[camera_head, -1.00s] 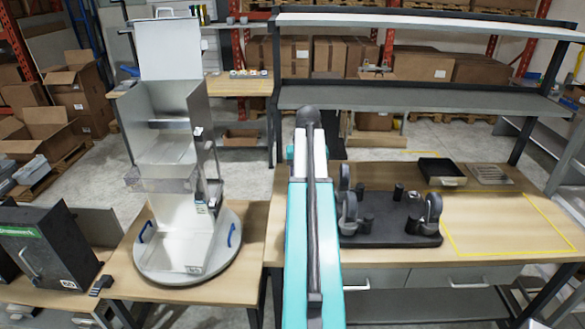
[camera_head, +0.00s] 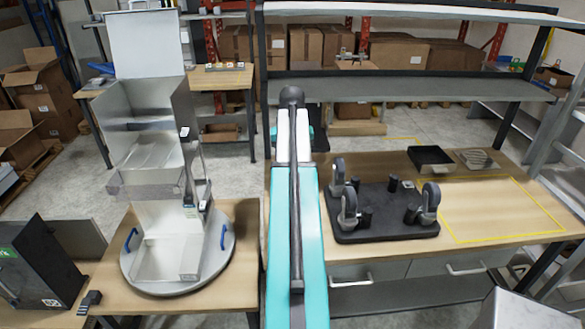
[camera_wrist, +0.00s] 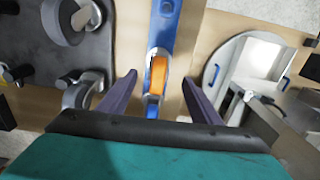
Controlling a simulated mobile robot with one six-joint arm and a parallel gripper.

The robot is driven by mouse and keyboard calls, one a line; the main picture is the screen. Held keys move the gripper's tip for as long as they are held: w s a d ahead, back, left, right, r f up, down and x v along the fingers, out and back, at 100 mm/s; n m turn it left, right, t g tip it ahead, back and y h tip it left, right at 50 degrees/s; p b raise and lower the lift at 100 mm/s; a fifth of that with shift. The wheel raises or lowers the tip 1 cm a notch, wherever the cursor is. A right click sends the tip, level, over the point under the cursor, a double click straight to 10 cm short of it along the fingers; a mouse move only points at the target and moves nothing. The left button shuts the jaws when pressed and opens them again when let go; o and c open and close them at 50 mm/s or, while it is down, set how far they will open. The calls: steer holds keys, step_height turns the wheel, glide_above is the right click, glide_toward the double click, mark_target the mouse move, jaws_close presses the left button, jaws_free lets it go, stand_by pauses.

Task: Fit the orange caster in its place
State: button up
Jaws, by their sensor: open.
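The orange caster (camera_wrist: 158,75) shows in the wrist view on a blue strip-like holder (camera_wrist: 166,22). My gripper (camera_wrist: 159,80) is open, with one dark finger on each side of the caster and a gap to both. I cannot tell how deep the fingers reach beside it. In the head view my arm hides the caster and the fingers. A black base plate (camera_head: 375,228) with several dark posts lies on the right workbench. Grey casters (camera_head: 430,200) stand at three of its corners. The plate (camera_wrist: 25,95) also shows at the left of the wrist view.
A metal dispenser (camera_head: 150,120) stands left of my arm, above a round turntable (camera_head: 218,265) with blue handles. A black tray (camera_head: 431,158) and a yellow-outlined bench area (camera_head: 505,215) lie at the right. A shelf (camera_head: 410,91) spans the bench's back.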

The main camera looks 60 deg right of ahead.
steer(key=shift+f, duration=0.15)
steer(key=shift+f, duration=0.85)
steer(key=shift+f+b, duration=3.75)
steer(key=shift+f, duration=2.2)
